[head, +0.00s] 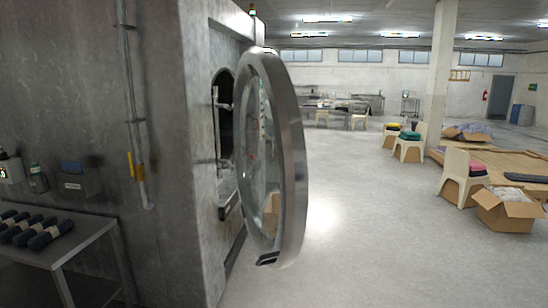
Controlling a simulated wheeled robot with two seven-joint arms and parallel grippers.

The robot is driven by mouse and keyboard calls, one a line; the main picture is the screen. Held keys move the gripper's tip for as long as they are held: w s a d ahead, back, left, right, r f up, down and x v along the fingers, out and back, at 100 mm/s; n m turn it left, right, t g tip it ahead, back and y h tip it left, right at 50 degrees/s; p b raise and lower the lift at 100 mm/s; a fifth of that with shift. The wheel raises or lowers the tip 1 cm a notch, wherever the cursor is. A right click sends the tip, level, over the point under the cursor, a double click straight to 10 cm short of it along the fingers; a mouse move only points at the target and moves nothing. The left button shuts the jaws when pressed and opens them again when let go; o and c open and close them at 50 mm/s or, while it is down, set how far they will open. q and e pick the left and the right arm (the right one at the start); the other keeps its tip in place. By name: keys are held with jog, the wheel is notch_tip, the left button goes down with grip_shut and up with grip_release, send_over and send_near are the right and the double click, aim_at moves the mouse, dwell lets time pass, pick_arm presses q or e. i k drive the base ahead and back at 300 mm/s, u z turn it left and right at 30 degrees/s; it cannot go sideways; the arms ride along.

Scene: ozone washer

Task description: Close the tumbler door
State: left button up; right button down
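The tumbler door (291,150) is a thick round metal ring with a glass pane (262,150). It stands swung open, seen nearly edge-on, out from the front of the grey tumbler machine (203,190). A dark handle or latch (268,259) sits at its lower edge. The dark tumbler opening (226,115) shows to the left of the door, partly hidden by it. Neither of my grippers is in the head view.
A metal table (80,238) with several dark rolled bundles (35,230) stands at the lower left. The floor (350,220) right of the door is clear. Chairs (462,178), a cardboard box (505,212) and a low wooden platform (510,172) stand farther right.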

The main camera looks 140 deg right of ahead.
aim_at(279, 252)
jog(key=z, duration=4.4)
jog(key=i, duration=1.65)
jog(key=z, duration=0.9)
jog(key=k, duration=1.15)
jog(key=u, duration=0.8)
